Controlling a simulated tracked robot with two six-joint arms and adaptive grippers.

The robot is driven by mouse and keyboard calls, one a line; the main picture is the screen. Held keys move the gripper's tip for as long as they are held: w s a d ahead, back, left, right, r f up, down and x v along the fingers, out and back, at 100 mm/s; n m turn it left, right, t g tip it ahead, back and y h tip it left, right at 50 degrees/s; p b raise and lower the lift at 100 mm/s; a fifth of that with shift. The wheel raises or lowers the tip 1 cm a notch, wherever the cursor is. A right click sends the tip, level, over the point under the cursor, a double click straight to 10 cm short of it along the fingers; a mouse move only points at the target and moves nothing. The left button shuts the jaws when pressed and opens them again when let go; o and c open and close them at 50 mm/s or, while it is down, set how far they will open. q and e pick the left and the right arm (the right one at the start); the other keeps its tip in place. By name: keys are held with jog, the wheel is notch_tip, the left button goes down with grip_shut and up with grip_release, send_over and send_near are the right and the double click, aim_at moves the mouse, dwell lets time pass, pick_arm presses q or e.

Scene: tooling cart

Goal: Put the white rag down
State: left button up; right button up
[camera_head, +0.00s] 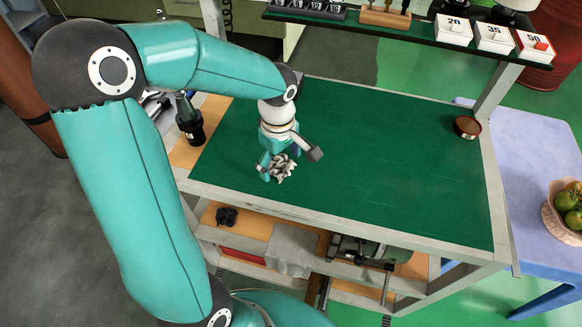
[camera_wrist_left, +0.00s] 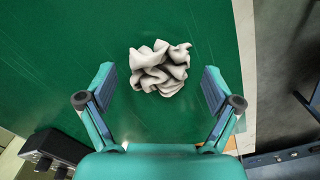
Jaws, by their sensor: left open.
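The white rag (camera_head: 281,168) lies crumpled on the green top of the cart (camera_head: 390,180), toward its left front part. My left gripper (camera_head: 293,162) is over the rag with its fingers spread apart. In the left wrist view, the rag (camera_wrist_left: 160,68) lies beyond the open fingertips of my left gripper (camera_wrist_left: 158,88), with green surface showing between it and each finger. Neither finger appears to touch it. My right gripper is not in view.
A dark tool holder (camera_head: 189,122) stands at the cart's left edge. A small brown bowl (camera_head: 467,127) sits at the far right corner. White numbered boxes (camera_head: 494,38) stand on the upper shelf. The middle and right of the green top are clear.

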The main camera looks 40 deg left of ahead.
pick_arm(q)
notch_tip(320, 180, up, 12)
dwell(0.6)
